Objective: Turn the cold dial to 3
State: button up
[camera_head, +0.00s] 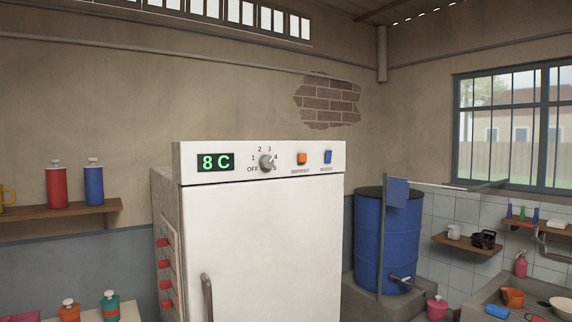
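The cold dial (266,162) is a small grey knob on the white control panel at the top of a white fridge (262,240). A display (215,162) left of the dial reads 8 C in green. My gripper is not in view, and nothing covers the dial.
Right of the dial are an orange DEFROST switch (302,158) and a blue switch (327,157). A vertical handle (207,297) is on the fridge door. A blue barrel (386,245) stands right of the fridge, and a shelf with flasks (60,220) is at left.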

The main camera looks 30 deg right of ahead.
aim_at(266, 162)
jog(key=i, duration=1)
